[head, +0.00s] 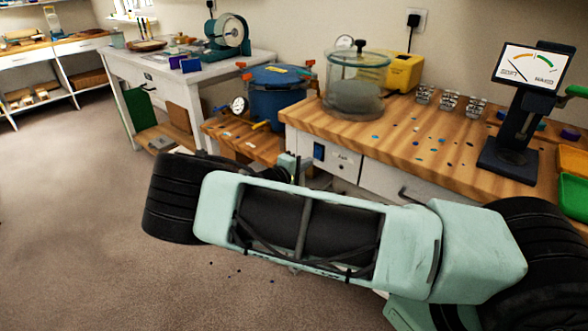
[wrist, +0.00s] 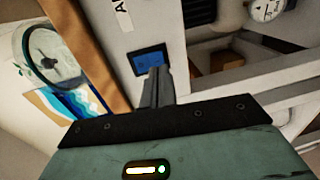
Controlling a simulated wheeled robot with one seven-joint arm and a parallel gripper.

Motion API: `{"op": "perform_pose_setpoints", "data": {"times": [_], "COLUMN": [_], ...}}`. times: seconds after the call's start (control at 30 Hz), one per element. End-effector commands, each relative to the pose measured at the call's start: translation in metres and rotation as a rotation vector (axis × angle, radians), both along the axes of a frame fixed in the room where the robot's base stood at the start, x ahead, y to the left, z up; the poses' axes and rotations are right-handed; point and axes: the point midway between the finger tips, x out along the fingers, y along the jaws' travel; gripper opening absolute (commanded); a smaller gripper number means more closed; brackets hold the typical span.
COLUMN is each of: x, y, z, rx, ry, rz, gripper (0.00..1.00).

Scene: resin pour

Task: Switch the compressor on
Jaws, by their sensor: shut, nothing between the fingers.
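A blue rocker switch (head: 319,150) is set in the white front panel of the wooden-topped bench, beside a label (head: 343,157) that seems to read "Air". In the wrist view the switch (wrist: 149,59) is a dark blue rectangle in a white panel. My gripper (wrist: 158,72) is shut and empty, its fingertips in front of the switch's lower edge. I cannot tell whether they touch it. In the head view my gripper (head: 293,170) is small and partly hidden by my arm, just left of and below the switch. The switch's position is unclear. I cannot make out the compressor.
The bench top (head: 400,130) overhangs the panel. A blue pot (head: 277,100) with a gauge (head: 238,104) stands to the left on a low wooden stand. A glass chamber (head: 356,90) and yellow box (head: 405,72) stand on the bench. The floor (head: 80,200) at left is clear.

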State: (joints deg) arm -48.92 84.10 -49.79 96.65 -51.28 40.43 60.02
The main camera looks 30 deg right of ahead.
Motion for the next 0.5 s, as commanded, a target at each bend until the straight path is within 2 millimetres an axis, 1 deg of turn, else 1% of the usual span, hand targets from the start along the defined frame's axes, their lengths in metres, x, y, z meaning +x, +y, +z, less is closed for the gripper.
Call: {"op": "perform_pose_setpoints", "data": {"times": [0.03, 0.2, 0.5], "x": [0.002, 0.008, 0.010], "y": [-0.008, -0.022, -0.026], "z": [0.000, -0.003, -0.004], "rx": [-0.002, 0.001, 0.001], "ry": [0.002, 0.000, 0.001], "rz": [-0.003, 0.000, 0.001], "gripper": [0.00, 0.00, 0.00]}}
